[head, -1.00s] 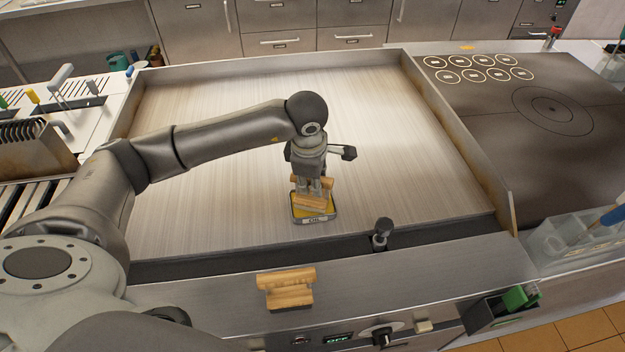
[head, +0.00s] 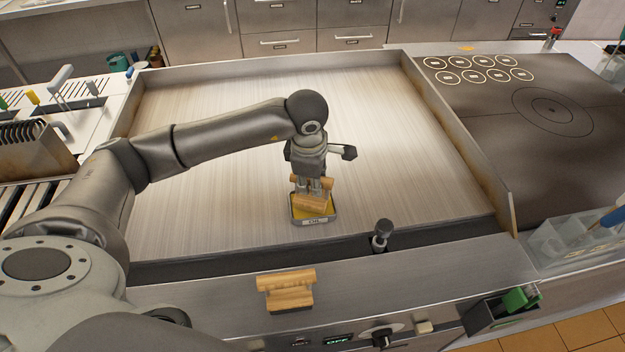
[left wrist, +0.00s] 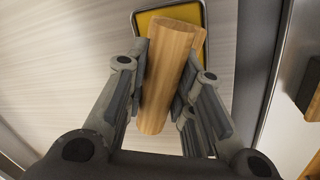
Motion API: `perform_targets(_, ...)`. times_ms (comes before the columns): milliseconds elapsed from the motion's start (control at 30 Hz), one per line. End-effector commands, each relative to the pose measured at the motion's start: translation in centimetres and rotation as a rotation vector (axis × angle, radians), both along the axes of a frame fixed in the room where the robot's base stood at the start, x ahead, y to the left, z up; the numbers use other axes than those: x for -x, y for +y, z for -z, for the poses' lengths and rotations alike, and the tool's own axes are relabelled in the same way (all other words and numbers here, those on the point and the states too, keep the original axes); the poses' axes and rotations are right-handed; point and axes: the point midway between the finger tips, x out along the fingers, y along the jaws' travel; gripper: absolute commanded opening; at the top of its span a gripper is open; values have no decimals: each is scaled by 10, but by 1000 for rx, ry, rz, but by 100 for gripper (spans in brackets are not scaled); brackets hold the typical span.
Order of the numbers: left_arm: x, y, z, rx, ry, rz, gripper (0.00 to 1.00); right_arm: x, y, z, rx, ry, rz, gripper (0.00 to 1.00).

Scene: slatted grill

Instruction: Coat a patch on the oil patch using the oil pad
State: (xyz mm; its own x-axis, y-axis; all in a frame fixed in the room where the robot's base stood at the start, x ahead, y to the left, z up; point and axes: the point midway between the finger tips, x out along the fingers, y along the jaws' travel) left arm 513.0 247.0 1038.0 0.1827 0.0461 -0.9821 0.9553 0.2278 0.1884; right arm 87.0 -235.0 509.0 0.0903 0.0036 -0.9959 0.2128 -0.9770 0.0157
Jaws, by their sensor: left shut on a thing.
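My left gripper (head: 313,186) points down over the front part of the steel griddle plate (head: 230,130). It is shut on the wooden handle of the oil pad (head: 310,202). In the left wrist view the handle (left wrist: 170,85) sits between both fingers. Below it is a small dark-rimmed tray (head: 315,221) with a yellow inside and a label that seems to read OIL. The handle is over the tray; the pad's underside is hidden, so I cannot tell whether it touches. I cannot make out a separate oil patch on the plate. My right gripper is not in view.
Another wooden-handled block (head: 286,291) lies on the front steel ledge. A dark knob-topped post (head: 381,234) stands near the plate's front edge. Raised steel walls (head: 455,135) border the plate. A dark hob (head: 545,125) is at the right. Much of the plate is clear.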

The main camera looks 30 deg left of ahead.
Motion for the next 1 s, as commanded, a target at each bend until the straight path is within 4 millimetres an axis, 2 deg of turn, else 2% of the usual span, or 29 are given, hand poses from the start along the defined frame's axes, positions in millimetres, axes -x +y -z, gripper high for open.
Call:
perform_targets(100, -1, 0, -14, 0, -5, -1, 4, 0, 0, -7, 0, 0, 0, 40)
perform_targets(700, -2, 1, -62, 1, -6, -2, 4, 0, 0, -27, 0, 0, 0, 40)
perform_targets(1000, -1, 0, -64, 0, -5, -2, 4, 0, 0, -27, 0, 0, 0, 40)
